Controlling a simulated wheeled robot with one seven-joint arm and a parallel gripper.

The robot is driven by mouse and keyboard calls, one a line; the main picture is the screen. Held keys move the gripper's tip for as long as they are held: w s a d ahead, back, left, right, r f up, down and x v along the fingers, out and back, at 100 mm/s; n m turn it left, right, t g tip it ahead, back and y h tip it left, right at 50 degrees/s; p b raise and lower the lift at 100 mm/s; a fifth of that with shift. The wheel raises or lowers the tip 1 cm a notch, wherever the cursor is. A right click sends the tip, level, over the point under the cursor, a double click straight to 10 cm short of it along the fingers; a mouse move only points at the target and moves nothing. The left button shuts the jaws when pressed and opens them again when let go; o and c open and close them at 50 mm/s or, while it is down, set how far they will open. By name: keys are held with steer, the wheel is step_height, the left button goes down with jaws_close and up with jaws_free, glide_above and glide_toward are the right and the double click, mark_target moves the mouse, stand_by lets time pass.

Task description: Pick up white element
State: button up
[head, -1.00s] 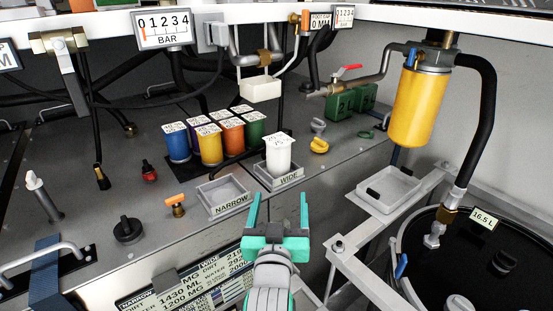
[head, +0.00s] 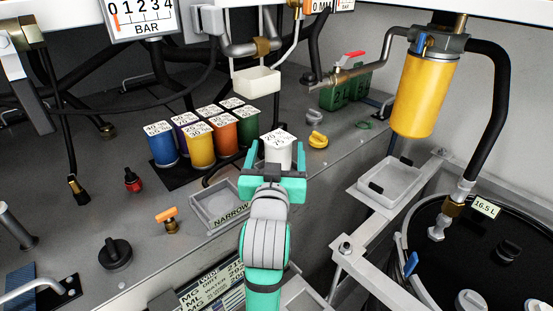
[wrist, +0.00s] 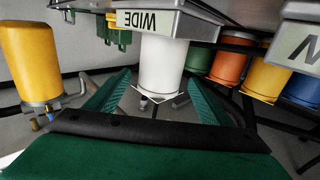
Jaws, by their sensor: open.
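The white element (head: 278,148) is a white cylinder with a square printed top. In the head view its lower part is hidden behind my gripper. My gripper (head: 277,158) has teal fingers and is open, with one finger to each side of the element as seen there. In the wrist view, which appears upside down, the white element (wrist: 163,65) stands in the tray labelled WIDE (wrist: 165,22), between and beyond my open fingers. I cannot tell whether the fingers touch it.
Blue, purple, yellow, orange and green elements (head: 225,133) stand close by at the left. The empty NARROW tray (head: 222,203) is left of my gripper. A yellow filter (head: 425,95) hangs at the right above a grey tray (head: 390,187). A white box (head: 257,81) hangs above the elements.

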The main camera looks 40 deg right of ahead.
mark_target(279, 134)
steer(key=shift+r+x, duration=0.1)
steer(key=shift+x, duration=1.6)
steer(key=shift+r+x, duration=0.15)
steer(key=shift+x, duration=1.6)
jaws_close()
